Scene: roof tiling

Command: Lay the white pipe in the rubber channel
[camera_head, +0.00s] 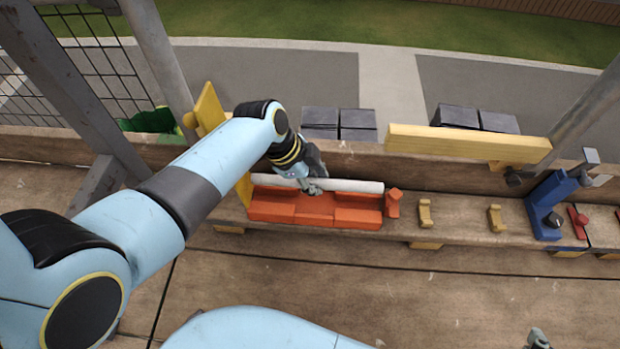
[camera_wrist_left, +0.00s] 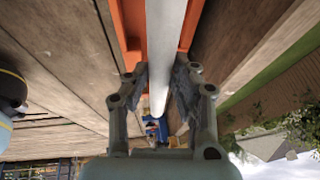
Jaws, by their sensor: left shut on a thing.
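The white pipe (camera_head: 345,186) lies lengthwise along the back edge of a segmented orange-red piece (camera_head: 300,210), which looks like the rubber channel, on the wooden plank.
A small orange-red block (camera_head: 393,203) stands just right of the channel. Two yellow cradles (camera_head: 425,212) (camera_head: 496,218), a blue clamp-like tool (camera_head: 548,205) and a red item (camera_head: 578,221) follow along the plank. A yellow beam (camera_head: 468,143) lies behind. The floor boards in front are clear.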

